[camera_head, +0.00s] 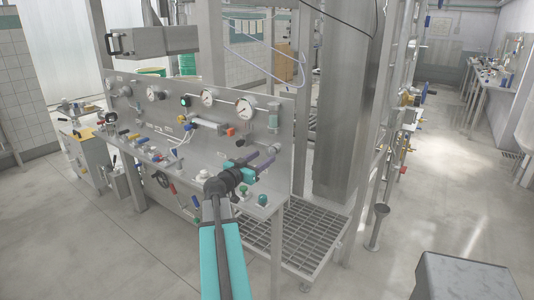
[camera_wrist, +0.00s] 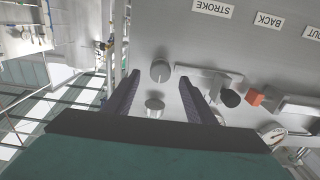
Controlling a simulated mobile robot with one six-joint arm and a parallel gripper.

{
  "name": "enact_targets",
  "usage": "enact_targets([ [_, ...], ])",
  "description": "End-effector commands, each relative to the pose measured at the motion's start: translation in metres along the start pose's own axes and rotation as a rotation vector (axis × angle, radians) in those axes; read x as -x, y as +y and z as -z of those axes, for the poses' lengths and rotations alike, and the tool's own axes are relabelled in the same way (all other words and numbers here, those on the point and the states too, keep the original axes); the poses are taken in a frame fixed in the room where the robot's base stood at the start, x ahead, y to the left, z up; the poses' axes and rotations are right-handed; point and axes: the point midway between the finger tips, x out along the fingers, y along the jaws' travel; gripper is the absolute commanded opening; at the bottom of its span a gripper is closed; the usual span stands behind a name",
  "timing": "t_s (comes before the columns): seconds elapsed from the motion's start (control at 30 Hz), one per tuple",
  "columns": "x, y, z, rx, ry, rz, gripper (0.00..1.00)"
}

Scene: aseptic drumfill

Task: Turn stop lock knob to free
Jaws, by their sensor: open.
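My gripper (camera_head: 263,160) is open in front of the right part of the upright grey panel (camera_head: 180,130). In the wrist view, which is upside down, its two purple-grey fingers (camera_wrist: 158,80) stand apart with nothing held. A round grey knob (camera_wrist: 160,71) shows between the fingertips, apart from them as far as I can see. A second grey knob (camera_wrist: 155,105) shows between the fingers, nearer the gripper body. Two small grey knobs also show on the panel in the head view, an upper one (camera_head: 273,105) and a lower one (camera_head: 272,121). I cannot read which is the stop lock knob or its setting.
A black knob (camera_wrist: 230,98) and an orange-red button (camera_wrist: 254,95) sit beside the fingers, near a gauge (camera_wrist: 272,133). Labels read "STROKE" (camera_wrist: 211,8) and "BACK" (camera_wrist: 269,20). A ledge (camera_head: 250,203) with green knobs lies below my gripper. A steel column (camera_head: 345,110) stands to the right.

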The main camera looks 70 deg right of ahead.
Motion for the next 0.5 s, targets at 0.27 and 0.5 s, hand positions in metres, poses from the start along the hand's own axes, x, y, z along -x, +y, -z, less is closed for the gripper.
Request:
enact_targets([
  [0.27, -0.029, -0.001, 0.002, 0.001, 0.001, 0.000, 0.50],
  [0.5, -0.036, 0.000, 0.000, 0.000, 0.001, 0.001, 0.50],
])
